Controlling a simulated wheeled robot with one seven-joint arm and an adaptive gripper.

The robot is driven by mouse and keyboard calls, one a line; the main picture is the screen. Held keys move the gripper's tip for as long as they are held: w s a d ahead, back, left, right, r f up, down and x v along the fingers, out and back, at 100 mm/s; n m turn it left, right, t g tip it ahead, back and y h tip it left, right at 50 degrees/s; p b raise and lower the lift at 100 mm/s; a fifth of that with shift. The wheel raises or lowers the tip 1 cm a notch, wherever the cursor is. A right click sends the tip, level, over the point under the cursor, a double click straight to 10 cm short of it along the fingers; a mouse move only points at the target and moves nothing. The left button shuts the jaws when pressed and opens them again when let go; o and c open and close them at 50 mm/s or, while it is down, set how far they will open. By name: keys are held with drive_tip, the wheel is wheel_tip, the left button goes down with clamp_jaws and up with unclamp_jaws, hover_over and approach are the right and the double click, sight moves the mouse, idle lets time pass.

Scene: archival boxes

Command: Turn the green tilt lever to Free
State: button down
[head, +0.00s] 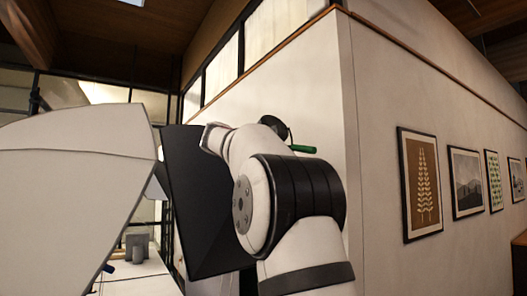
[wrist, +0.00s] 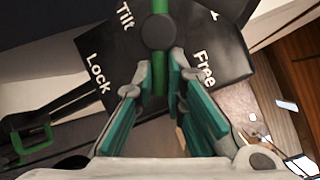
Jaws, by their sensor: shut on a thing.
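In the wrist view the green tilt lever (wrist: 159,82) runs down from a round black hub (wrist: 158,32) on a black plate (wrist: 225,62). The plate carries the words "Tilt", "Lock" at left and "Free" at right. The lever's lower part lies between the two labels, pointing at neither. My gripper (wrist: 160,82), with teal pads, has its fingertips on either side of this part and is shut on it. The fingertips hide some of the lever. In the head view my arm hides the gripper and the plate's lettering.
Another green bar (wrist: 32,140) on a black fitting shows at left in the wrist view. In the head view a large black panel (head: 205,215) stands left of my arm, beside a white housing (head: 75,190). A green handle (head: 303,149) shows behind my arm, before a white wall.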

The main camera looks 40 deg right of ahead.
drive_tip(key=shift+r+n+g+y+b, duration=0.25)
drive_tip(key=shift+r+n+y, duration=0.15)
drive_tip(key=shift+n, duration=0.55)
drive_tip(key=shift+r+n+g+y+b, duration=0.25)
drive_tip(key=shift+n+y, duration=0.25)
drive_tip(key=shift+n, duration=0.45)
drive_tip(key=shift+s+r+n, duration=0.1)
drive_tip(key=shift+r+n, duration=0.15)
drive_tip(key=shift+n, duration=0.05)
drive_tip(key=c, duration=1.6)
unclamp_jaws()
drive_tip(key=shift+c, duration=0.2)
drive_tip(key=shift+a, duration=0.1)
drive_tip(key=v, duration=1.2)
drive_tip(key=shift+r, duration=0.1)
